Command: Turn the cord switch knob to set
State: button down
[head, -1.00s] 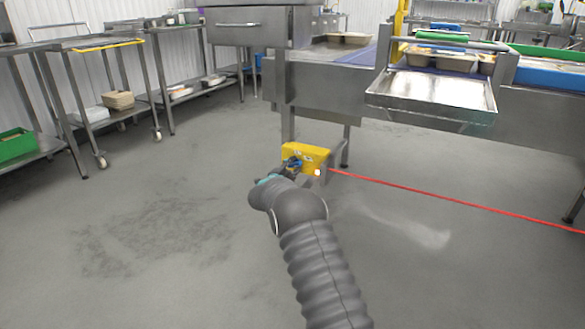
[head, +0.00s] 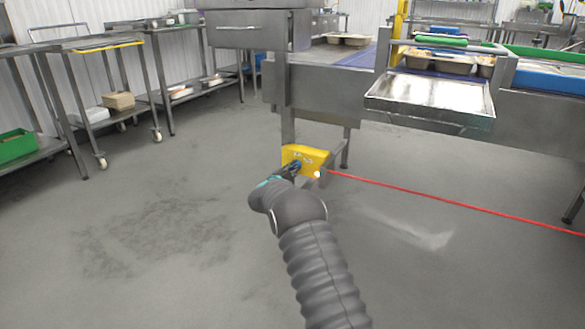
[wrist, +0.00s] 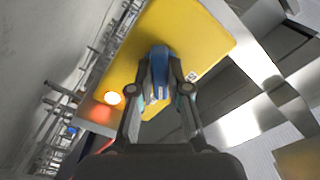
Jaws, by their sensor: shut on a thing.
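The cord switch is a yellow box (head: 316,154) low on the leg of the conveyor frame, with a red cord (head: 440,199) running off to the right. In the wrist view the yellow box (wrist: 205,38) fills the upper middle, with a lit orange-white lamp (wrist: 113,98) at its left edge. The blue knob (wrist: 159,68) stands on its face. My gripper (wrist: 160,88) is shut on the blue knob, one finger on each side. In the head view my gripper (head: 291,168) reaches the box's left part, and the knob is mostly hidden there.
The conveyor with a steel tray (head: 430,92) stands above and right of the box. A steel leg (head: 346,148) is close behind it. Wheeled racks (head: 100,92) stand at the left. The floor (head: 160,230) around my arm is clear.

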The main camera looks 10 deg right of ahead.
jog(key=n+p, duration=0.2)
jog(key=n, duration=0.3)
jog(key=shift+n, duration=0.3)
jog(key=shift+n+p, duration=0.8)
jog(key=shift+n, duration=1.4)
jog(key=c, duration=1.1)
grip_release()
jog(key=v, duration=1.2)
